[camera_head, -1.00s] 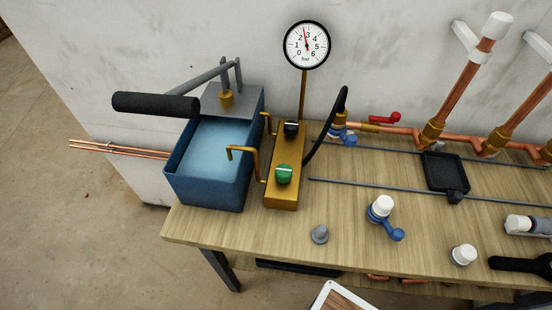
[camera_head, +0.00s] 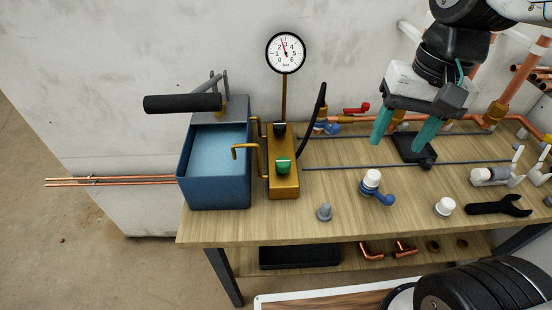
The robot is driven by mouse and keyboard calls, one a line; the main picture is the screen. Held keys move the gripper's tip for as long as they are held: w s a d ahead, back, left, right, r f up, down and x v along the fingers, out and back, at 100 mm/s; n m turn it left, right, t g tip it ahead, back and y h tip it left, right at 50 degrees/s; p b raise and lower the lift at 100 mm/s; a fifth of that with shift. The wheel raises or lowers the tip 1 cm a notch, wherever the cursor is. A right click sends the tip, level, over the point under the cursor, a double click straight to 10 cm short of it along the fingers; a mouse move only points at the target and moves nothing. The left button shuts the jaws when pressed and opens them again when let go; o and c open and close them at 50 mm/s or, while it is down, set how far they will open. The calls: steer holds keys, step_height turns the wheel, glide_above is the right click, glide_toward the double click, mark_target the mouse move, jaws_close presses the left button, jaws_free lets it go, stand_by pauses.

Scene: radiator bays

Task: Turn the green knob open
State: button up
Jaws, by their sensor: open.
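The green knob (camera_head: 283,167) sits on top of the near end of a brass block (camera_head: 284,189), beside the blue water tank (camera_head: 219,190). A black knob (camera_head: 280,127) is on the same block, farther back. My gripper (camera_head: 404,143) hangs over the right part of the bench with its two teal fingers apart and nothing between them. It is well to the right of the green knob and apart from it. The pressure gauge (camera_head: 286,53) stands on a thin pipe behind the block, its needle near 2 to 3 bar.
A black pump handle (camera_head: 183,104) reaches left over the tank. A black hose (camera_head: 316,118) rises right of the block. A grey cone (camera_head: 324,212), a blue valve with white cap (camera_head: 374,185), a white cap (camera_head: 445,207) and a black wrench (camera_head: 500,206) lie on the bench. A black tray (camera_head: 413,148) is below my gripper.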

steer(key=w+a+f+m+g+y, duration=0.1)
steer(key=w+a+f+m+g, duration=0.15)
steer(key=w+a, duration=0.45)
steer(key=m+y, duration=0.1)
steer(key=m, duration=0.4)
glide_toward(284, 160)
step_height(284, 160, down, 2)
steer(key=shift+n+g, duration=0.25)
steer(key=shift+g, duration=0.2)
steer(key=x, duration=0.7)
steer(key=shift+a+f, duration=0.15)
steer(key=shift+a, duration=0.15)
steer(key=c, duration=1)
